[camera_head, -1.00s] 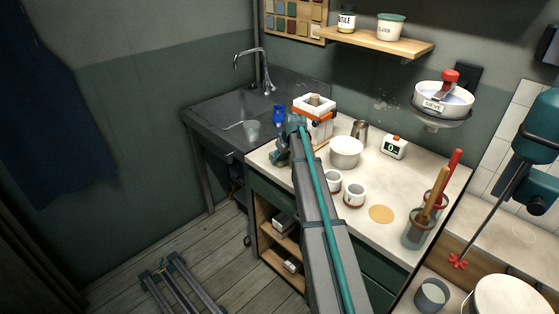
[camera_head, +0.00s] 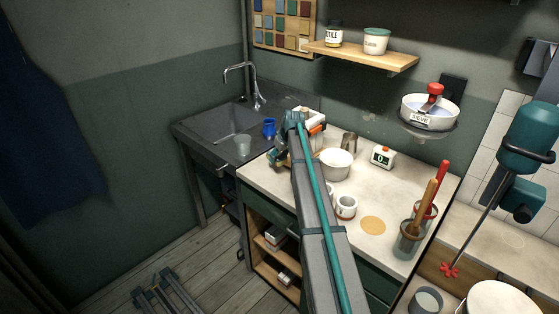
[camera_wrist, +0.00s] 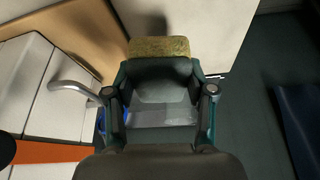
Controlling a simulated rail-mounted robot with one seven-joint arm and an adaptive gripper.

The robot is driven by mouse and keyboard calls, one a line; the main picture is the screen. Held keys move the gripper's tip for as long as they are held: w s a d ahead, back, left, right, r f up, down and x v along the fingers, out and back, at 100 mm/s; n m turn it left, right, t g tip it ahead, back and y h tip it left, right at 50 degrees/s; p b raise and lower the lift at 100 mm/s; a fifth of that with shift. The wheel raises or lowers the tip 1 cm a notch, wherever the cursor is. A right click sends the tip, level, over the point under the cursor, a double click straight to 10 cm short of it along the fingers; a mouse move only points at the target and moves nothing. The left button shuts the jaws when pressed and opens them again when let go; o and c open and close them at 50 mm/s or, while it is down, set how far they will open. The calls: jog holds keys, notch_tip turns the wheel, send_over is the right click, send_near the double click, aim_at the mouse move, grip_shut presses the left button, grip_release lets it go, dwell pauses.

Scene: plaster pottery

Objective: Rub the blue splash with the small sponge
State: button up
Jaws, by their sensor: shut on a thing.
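My gripper (camera_wrist: 160,85) is shut on a small yellow-olive sponge (camera_wrist: 160,46), which shows beyond the fingertips in the wrist view. In the head view my gripper (camera_head: 280,157) is over the sink-side end of the white counter, and the sponge cannot be made out there. A blue patch (camera_wrist: 100,122) shows partly behind the left finger in the wrist view; I cannot tell whether it is the splash or another blue thing. The blue splash is not clearly visible in the head view. I cannot tell whether the sponge touches a surface.
A white block with orange straps (camera_head: 316,128) stands close beside my gripper, partly covered by my arm. A white bowl (camera_head: 335,164) and white mugs (camera_head: 346,207) stand right of my arm.

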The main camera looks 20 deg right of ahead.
jog(key=shift+r+p, duration=0.35)
jog(key=shift+r, duration=0.9)
jog(key=shift+f, duration=0.1)
